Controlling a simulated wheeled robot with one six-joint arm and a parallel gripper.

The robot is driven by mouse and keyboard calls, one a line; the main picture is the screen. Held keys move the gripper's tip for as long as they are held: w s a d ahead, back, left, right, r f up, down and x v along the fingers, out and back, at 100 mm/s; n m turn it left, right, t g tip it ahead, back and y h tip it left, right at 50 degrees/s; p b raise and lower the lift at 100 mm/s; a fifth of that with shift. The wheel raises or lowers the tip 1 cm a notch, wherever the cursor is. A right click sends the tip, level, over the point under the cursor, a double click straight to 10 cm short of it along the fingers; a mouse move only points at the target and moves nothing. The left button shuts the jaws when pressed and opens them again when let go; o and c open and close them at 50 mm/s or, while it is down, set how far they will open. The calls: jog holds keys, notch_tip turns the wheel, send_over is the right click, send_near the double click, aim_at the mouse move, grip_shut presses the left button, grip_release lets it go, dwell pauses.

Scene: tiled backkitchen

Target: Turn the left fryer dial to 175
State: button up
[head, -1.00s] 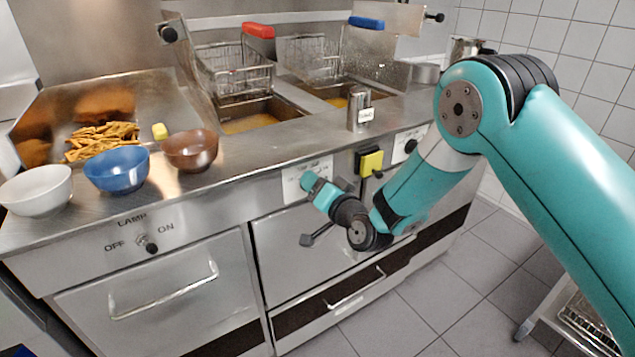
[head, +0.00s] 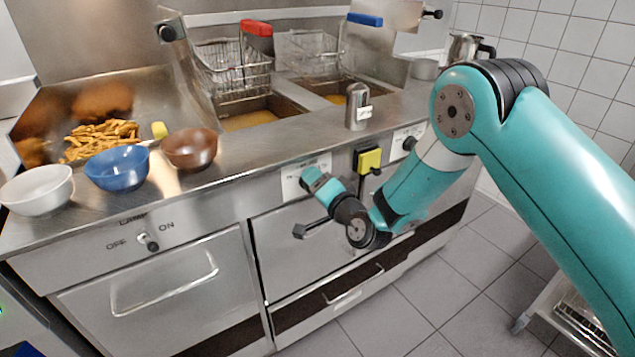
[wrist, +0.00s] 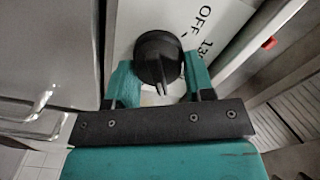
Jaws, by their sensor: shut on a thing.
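The left fryer dial (wrist: 158,58) is a round black knob on a white label plate, seen in the wrist view. The plate shows the printed word OFF and part of a number starting with 13. My gripper (wrist: 160,82) has its two teal fingers on either side of the dial, shut on it. In the head view, my gripper (head: 309,178) is at the white label plate (head: 291,184) on the fryer front, and it hides the dial there. The plate's other markings are hidden or too small to read.
The right fryer dial (head: 409,144) and a yellow switch (head: 370,160) are to the right of my gripper. Two fry baskets hang above the oil wells. White, blue (head: 118,168) and brown (head: 190,149) bowls stand on the counter. A steel shaker (head: 358,106) is near the counter edge.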

jog(key=shift+w+d+r, duration=0.1)
jog(key=shift+d, duration=0.05)
jog(key=o, duration=0.9)
jog(key=shift+c, duration=0.2)
jog(key=b+v, duration=1.7)
jog(key=b, duration=0.1)
jog(key=shift+b, duration=0.3)
jog(key=shift+s, duration=0.25)
